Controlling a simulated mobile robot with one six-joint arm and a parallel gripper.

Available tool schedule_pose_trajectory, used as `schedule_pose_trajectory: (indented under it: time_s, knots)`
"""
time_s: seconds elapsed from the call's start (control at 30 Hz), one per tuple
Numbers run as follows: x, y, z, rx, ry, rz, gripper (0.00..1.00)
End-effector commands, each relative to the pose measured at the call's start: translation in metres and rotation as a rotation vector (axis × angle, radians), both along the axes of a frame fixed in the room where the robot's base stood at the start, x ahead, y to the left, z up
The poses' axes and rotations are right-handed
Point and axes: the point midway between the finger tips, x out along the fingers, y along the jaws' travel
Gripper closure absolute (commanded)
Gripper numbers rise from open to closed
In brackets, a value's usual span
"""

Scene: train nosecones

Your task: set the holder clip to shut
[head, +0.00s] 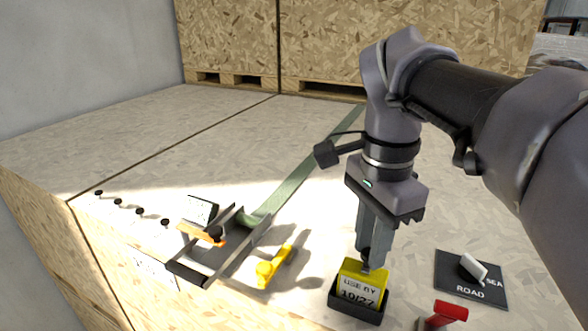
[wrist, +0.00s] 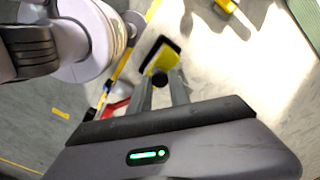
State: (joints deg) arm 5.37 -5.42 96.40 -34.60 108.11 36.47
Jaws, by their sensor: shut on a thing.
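My gripper (head: 370,262) points down over a yellow block (head: 363,285) marked "USE BY 10/27". In the wrist view its fingers (wrist: 161,90) close around a black knob (wrist: 160,79) on top of the block. The block sits in or just above a small black tray (head: 357,311); its lower part is hidden. No part is labelled as the holder clip. A dark frame (head: 190,272) at the left holds a white card (head: 200,209), with an orange-tipped bar and a black knob (head: 215,233) across it. The gripper is well to the right of this frame.
A yellow handle-like piece (head: 273,267) lies between frame and tray. A dark "SEA/ROAD" plate with a white lever (head: 472,267) and a red-handled part (head: 447,312) are at the right. Several black pegs (head: 139,211) line the left edge. A green strip (head: 300,178) runs backward.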

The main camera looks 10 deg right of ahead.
Motion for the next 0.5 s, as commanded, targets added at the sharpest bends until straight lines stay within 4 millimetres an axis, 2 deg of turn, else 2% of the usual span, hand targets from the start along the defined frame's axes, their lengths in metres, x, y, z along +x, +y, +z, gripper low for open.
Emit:
schedule_pose_trajectory:
  time_s: [0.5]
  knots:
    - [0.0023, 0.0034, 0.0007, 0.000, -0.002, -0.062, 1.00]
